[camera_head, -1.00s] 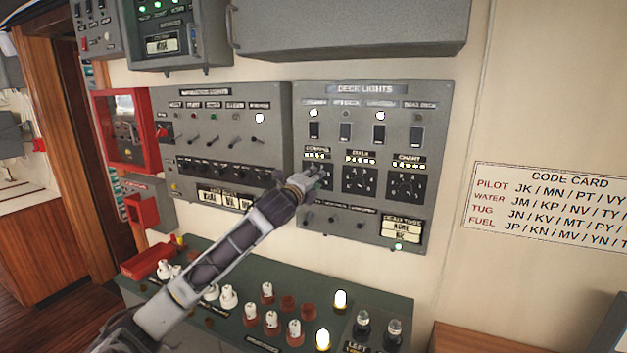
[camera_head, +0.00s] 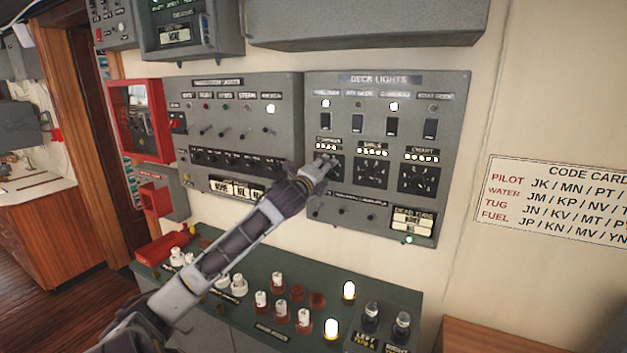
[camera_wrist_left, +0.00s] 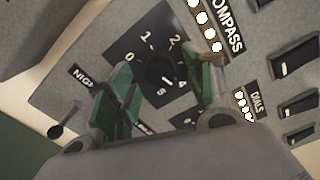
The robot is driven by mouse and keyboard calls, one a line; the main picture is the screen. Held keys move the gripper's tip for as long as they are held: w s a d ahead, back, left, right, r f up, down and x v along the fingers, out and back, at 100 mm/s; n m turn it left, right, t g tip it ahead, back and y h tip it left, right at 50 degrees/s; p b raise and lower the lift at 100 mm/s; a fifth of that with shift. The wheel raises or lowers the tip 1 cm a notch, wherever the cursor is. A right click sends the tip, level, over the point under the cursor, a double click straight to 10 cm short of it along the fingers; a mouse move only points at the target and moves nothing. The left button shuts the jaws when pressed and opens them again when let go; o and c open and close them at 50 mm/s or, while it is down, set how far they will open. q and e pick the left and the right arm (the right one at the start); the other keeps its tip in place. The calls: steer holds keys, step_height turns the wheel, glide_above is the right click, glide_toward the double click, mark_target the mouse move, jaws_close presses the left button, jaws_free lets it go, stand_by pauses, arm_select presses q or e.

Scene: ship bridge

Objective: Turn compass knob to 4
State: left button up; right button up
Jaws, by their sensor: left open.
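The compass knob (camera_wrist_left: 160,70) is a dark round knob on a black dial plate marked 0 to 5, in the left wrist view. A white mark on its face is toward the 4 and 5 side; the exact setting is hard to tell. The COMPASS label (camera_wrist_left: 226,30) sits beside it with a row of lit lamps. My left gripper (camera_wrist_left: 160,88) is open, its green-padded fingers on either side of the knob; contact cannot be told. My right gripper is not in view.
The dials knob (camera_head: 371,173) and chart knob (camera_head: 418,180) are to the right on the deck lights panel (camera_head: 450,150). Switches (camera_head: 391,127) are above. A green console (camera_head: 255,270) with knobs and lamps is below my arm.

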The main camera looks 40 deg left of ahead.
arm_select(q)
steer(key=v, duration=1.1)
steer(key=shift+s, duration=0.35)
stand_by(0.5)
stand_by(0.5)
